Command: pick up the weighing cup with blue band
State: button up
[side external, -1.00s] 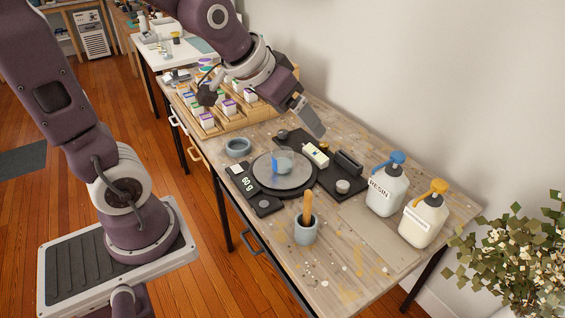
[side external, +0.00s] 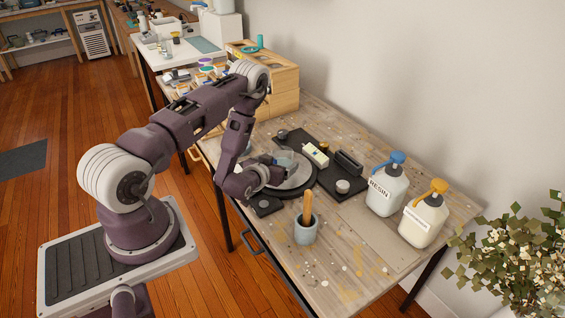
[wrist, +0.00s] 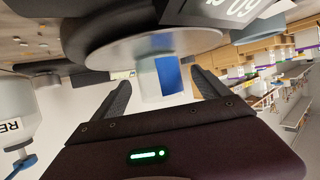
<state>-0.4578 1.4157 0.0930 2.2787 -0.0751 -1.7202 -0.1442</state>
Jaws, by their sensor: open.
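The weighing cup with blue band (wrist: 148,82) is clear, with a blue patch on its side. It stands on the scale's round metal plate (wrist: 150,45). In the wrist view, turned upside down, my open gripper (wrist: 161,79) has one finger on either side of the cup, with visible gaps. I cannot tell how far the cup reaches in between the fingers. In the side view the cup (side external: 285,157) is partly hidden behind my gripper (side external: 272,163), which is low at the scale's left side. The plate (side external: 300,181) is partly covered by my arm.
A grey pot with a wooden stick (side external: 305,230) stands in front of the scale. A black tray (side external: 322,178) with small tools lies behind it. Resin bottle (side external: 387,190) and an orange-pump bottle (side external: 424,220) stand right. Wooden racks (side external: 275,90) are at the back.

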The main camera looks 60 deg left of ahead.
jog(key=x, duration=0.4)
jog(key=shift+w, duration=0.1)
jog(key=c, duration=1.5)
jog(key=shift+r, duration=0.1)
